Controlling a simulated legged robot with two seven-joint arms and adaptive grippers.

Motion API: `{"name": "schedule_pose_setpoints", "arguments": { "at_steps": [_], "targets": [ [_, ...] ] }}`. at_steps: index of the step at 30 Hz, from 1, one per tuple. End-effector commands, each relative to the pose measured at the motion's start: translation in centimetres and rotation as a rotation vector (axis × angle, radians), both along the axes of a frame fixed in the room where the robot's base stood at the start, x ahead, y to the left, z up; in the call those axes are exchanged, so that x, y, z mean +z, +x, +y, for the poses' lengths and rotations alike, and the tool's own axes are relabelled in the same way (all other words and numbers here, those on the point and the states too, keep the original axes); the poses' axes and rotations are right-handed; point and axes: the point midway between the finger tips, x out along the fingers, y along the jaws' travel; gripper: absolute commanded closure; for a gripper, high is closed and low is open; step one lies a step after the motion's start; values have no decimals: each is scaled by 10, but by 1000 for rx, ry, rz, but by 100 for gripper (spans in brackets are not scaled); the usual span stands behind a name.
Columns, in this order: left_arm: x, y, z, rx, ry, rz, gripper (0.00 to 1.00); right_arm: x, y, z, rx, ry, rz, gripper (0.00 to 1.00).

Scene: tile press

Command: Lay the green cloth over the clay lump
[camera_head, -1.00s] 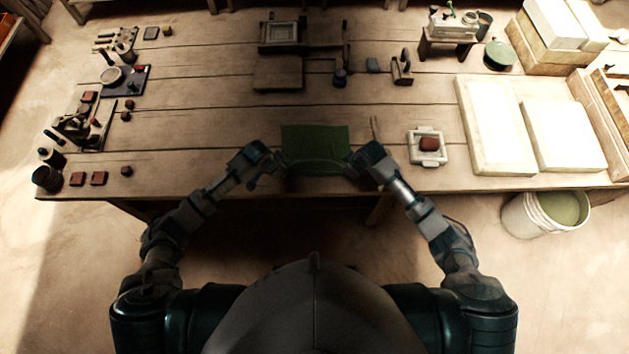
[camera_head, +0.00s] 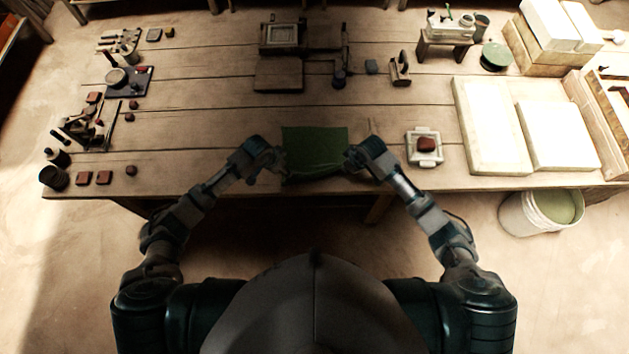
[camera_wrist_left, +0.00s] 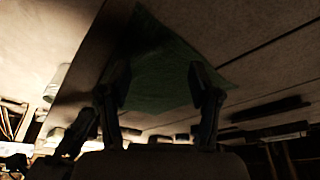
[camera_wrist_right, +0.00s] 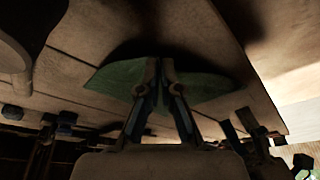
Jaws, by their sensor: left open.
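The green cloth (camera_head: 316,146) lies flat on the near middle of the table, its near edge darker and folded at the table's front edge. My right gripper (camera_head: 352,160) is at the cloth's near right corner. In the right wrist view its fingers (camera_wrist_right: 160,68) are close together on the cloth (camera_wrist_right: 205,88). My left gripper (camera_head: 279,163) is at the near left corner. In the left wrist view its fingers (camera_wrist_left: 152,84) are apart, with the cloth (camera_wrist_left: 160,75) beyond and between them. The red-brown clay lump (camera_head: 427,144) sits uncovered on a white square holder (camera_head: 425,160), right of my right gripper.
White slabs (camera_head: 490,125) lie on the right, with a bucket (camera_head: 542,212) below the table's front edge. A wooden press frame (camera_head: 283,36) stands at the back. Small tools and tiles (camera_head: 101,178) line the left.

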Motion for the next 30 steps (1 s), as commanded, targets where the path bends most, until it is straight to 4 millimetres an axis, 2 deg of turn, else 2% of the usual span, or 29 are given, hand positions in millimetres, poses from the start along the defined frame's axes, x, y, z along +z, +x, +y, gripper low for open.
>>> {"name": "schedule_pose_setpoints", "arguments": {
  "at_steps": [2,3,4,8,11,19,25,30],
  "targets": [
    [0,0,0,0,0,0,38,0,0,0,0,0,0,100],
    [0,0,0,0,0,0,48,0,0,0,0,0,0,100],
    [0,-1,0,1,-2,0,53,0,0,0,0,0,0,100],
    [-2,-12,1,10,-45,-19,53,0,0,0,0,0,0,100],
    [-1,-28,5,28,-111,-56,53,0,0,0,0,0,0,100],
    [24,-66,31,89,-251,-211,53,0,0,0,0,0,0,100],
    [36,-74,41,105,-280,-269,53,0,1,0,0,0,1,100],
    [26,-67,35,108,-283,-273,53,-1,1,0,0,1,1,100]
  ]
}}
